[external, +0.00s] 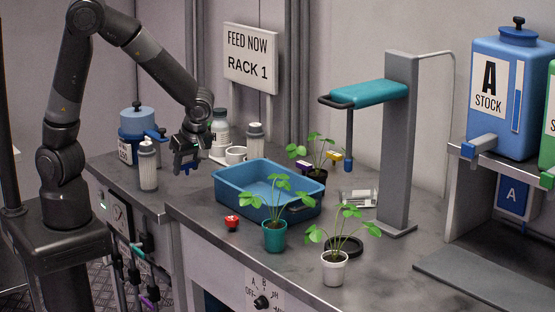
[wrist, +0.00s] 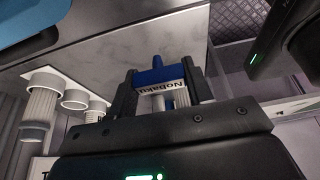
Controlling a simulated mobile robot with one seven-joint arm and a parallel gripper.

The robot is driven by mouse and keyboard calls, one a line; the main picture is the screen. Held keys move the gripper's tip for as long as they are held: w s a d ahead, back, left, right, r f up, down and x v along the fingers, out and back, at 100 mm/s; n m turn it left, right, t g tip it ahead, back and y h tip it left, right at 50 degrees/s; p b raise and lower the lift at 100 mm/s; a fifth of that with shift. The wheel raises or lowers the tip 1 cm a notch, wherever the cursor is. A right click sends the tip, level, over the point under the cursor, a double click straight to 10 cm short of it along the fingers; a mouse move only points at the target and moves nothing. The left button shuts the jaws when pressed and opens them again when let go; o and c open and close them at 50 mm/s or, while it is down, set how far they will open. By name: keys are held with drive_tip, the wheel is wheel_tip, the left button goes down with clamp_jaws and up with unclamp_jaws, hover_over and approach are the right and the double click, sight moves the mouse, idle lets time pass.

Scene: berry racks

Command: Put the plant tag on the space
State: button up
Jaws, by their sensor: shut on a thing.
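My gripper (external: 187,166) hangs over the left part of the bench, left of the blue tray. It is shut on a blue plant tag (wrist: 155,75), which the wrist view shows between the two fingers. The tag has a white label with dark lettering, partly hidden by the fingers. In the external view the tag shows as a small blue patch at the fingertips. An empty black ring (external: 345,246) lies on the bench behind the white-potted plant (external: 334,268). I cannot tell which spot is the space.
A blue tray (external: 232,196), a teal-potted plant (external: 274,237) and a red round object (external: 232,223) stand right of my gripper. Purple, yellow and blue pieces are near a dark-potted plant (external: 317,174). A grey post (external: 399,150) stands behind. White-capped bottles are near my gripper.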

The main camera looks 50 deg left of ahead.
hover_over(188, 192)
drive_tip(key=d, duration=0.1)
wheel_tip(188, 192, down, 6)
drive_tip(key=shift+d+f, duration=0.15)
drive_tip(key=shift+f, duration=2)
drive_tip(key=o, duration=0.9)
drive_tip(key=shift+f, duration=0.1)
drive_tip(key=shift+o, duration=0.2)
